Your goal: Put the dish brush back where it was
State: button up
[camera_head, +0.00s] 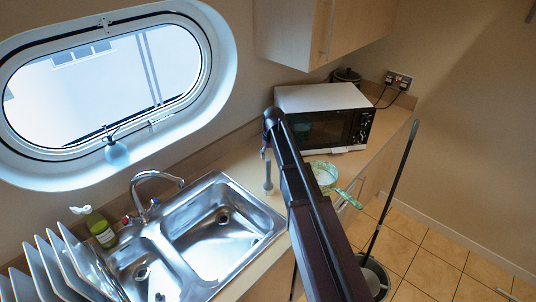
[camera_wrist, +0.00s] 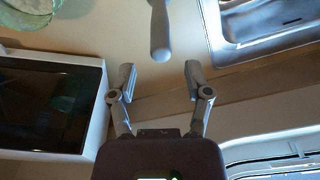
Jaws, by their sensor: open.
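A slim grey handle with a rounded end, which I take to be the dish brush (camera_wrist: 160,34), shows at the top middle of the wrist view. Its far part runs out of the frame and no bristles show. In the head view a slim grey shape (camera_head: 268,178), apparently the same tool, is on the counter between sink and microwave. My gripper (camera_wrist: 160,70) is open and empty. Its fingers spread to either side, with the handle's rounded end just beyond the tips, not between them. In the head view my dark arm largely hides the gripper.
The steel sink (camera_head: 262,222) lies left of the grey tool, and the microwave (camera_head: 325,96) stands to its right. A green-patterned bowl (camera_head: 325,166) sits before the microwave. Plates (camera_head: 52,262) and a green bottle (camera_head: 101,230) are at left. An oval window (camera_head: 75,92) is above.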

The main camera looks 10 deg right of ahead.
notch_tip(320, 180, up, 7)
jog(key=s+p, duration=0.1)
jog(key=p, duration=0.5)
jog(key=shift+d+r+p, duration=0.15)
jog(key=shift+p, duration=0.25)
jog(key=shift+s, duration=0.15)
jog(key=s+m+g, duration=0.1)
jog(key=s+m, duration=0.1)
jog(key=s, duration=2.5)
jog(key=shift+a+m+g+h, duration=0.3)
jog(key=shift+a+g, duration=0.1)
